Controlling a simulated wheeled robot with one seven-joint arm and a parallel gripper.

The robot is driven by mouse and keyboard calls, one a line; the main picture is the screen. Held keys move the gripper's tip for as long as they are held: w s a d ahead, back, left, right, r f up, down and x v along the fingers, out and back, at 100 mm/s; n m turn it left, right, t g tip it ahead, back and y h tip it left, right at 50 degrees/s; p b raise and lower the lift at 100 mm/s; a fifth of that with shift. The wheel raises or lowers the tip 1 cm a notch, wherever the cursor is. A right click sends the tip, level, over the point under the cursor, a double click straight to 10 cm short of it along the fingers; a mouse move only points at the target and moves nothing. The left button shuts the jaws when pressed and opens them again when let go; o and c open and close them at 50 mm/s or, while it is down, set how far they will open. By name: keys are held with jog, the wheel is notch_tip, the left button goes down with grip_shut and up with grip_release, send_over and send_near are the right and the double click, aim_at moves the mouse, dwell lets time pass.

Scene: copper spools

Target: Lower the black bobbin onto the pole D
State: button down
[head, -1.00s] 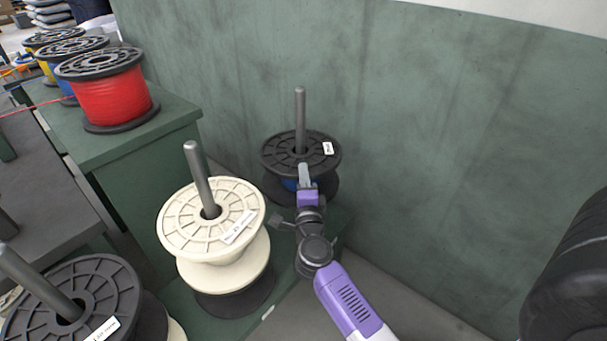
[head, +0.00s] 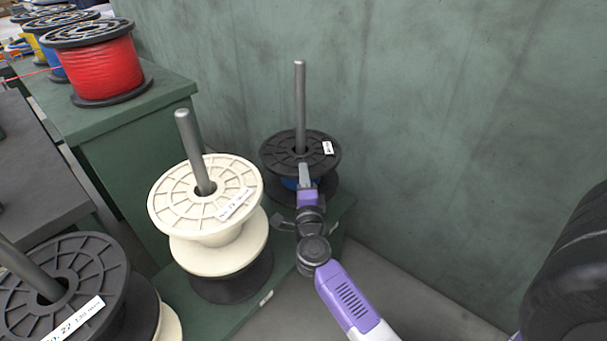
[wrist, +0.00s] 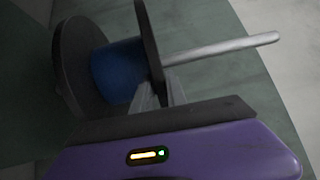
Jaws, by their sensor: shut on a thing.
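The black bobbin (head: 279,152), with a blue winding between its flanges and a white label on top, is around the grey pole (head: 300,100) at the back by the wall. I take this pole for D; no letter is readable. The pole sticks up well above the top flange. My gripper (head: 304,178) is shut on the near side of the bobbin. In the wrist view the blue winding (wrist: 115,70), both black flanges and the protruding pole (wrist: 220,48) show, with my gripper (wrist: 158,95) at one flange. I cannot tell whether the lower flange touches the green stand.
A cream spool (head: 178,205) on its own pole stands left of my gripper, above a dark one. A black spool (head: 85,285) is at the front left. A red spool (head: 95,65) sits on a green cabinet (head: 130,125). The green wall (head: 430,130) is close behind the bobbin.

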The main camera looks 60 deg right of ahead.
jog(key=shift+f+b, duration=3.85)
jog(key=shift+f, duration=1.1)
jog(key=c, duration=1.3)
grip_release()
jog(key=shift+o, duration=0.2)
jog(key=shift+f, duration=0.1)
jog(key=shift+f, duration=0.25)
jog(key=p+v, duration=0.1)
jog(key=v, duration=0.6)
jog(key=shift+s+a+r+p, duration=0.2)
jog(key=shift+a+p, duration=0.1)
jog(key=shift+p, duration=0.1)
